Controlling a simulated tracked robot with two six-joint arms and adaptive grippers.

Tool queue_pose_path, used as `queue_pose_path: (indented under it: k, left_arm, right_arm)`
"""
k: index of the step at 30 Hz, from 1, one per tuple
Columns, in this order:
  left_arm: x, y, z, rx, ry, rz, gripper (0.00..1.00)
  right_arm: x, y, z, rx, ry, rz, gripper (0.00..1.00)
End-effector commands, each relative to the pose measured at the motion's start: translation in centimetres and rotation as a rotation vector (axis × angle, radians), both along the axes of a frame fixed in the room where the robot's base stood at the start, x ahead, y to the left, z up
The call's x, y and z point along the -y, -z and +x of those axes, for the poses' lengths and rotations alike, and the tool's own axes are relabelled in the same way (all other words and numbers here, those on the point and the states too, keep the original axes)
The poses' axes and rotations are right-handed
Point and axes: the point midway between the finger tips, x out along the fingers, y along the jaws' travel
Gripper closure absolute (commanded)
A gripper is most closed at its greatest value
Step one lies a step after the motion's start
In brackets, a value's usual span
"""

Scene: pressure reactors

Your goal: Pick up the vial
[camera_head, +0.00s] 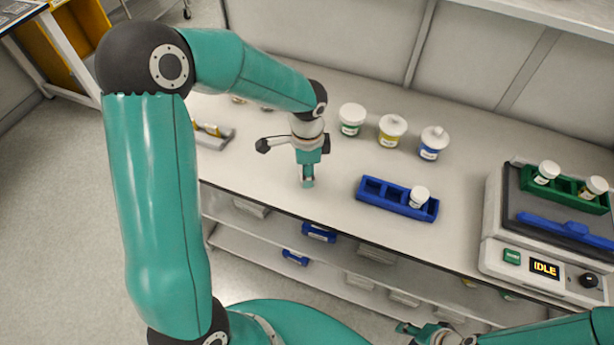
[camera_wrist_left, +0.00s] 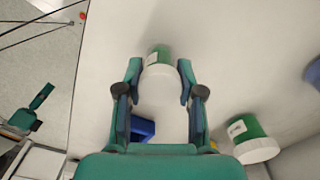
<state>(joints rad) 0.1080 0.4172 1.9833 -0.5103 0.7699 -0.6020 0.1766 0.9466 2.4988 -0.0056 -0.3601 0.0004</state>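My left gripper (camera_head: 308,180) is low over the front part of the bench, left of the blue rack. In the left wrist view, the left gripper (camera_wrist_left: 160,78) has its fingers on both sides of a vial (camera_wrist_left: 158,56) with a green band and a white cap. The pads appear to touch its sides. In the head view the gripper mostly hides this vial. Another white-capped vial (camera_head: 419,195) stands in the right end of the blue rack (camera_head: 385,198). My right gripper (camera_head: 430,334) is at the bottom edge, partly cut off, and its fingers are unclear.
White-capped jars with green (camera_head: 352,119), yellow (camera_head: 392,130) and blue (camera_head: 433,143) bands stand behind the rack. A device reading IDLE (camera_head: 544,268) at right carries a green rack (camera_head: 567,190) with two vials. A grey holder (camera_head: 213,136) lies left. The bench's front edge is close.

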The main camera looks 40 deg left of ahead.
Motion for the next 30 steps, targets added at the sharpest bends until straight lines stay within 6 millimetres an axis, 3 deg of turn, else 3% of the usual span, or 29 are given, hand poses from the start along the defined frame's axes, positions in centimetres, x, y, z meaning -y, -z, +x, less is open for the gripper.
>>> queue_pose_path:
  k: [3,14,19,26,30]
  left_arm:
    - [0.0,0.0,0.0,0.000,0.000,0.000,0.85]
    - [0.0,-0.2,0.0,0.001,0.000,0.001,0.85]
    - [-0.1,-1.1,0.1,0.003,-0.001,0.001,0.85]
    - [-0.1,-4.6,0.1,0.007,-0.002,0.001,0.85]
    - [-0.1,-8.2,0.2,0.009,-0.002,0.000,0.85]
  right_arm:
    - [0.0,0.0,0.0,0.000,0.000,0.000,0.60]
    - [0.0,0.0,0.0,0.000,0.000,0.000,0.60]
    - [0.0,0.1,0.0,0.000,0.000,0.000,0.60]
    - [0.0,0.2,0.0,0.000,0.000,0.000,0.60]
    - [0.0,0.4,0.0,0.000,0.000,0.000,0.60]
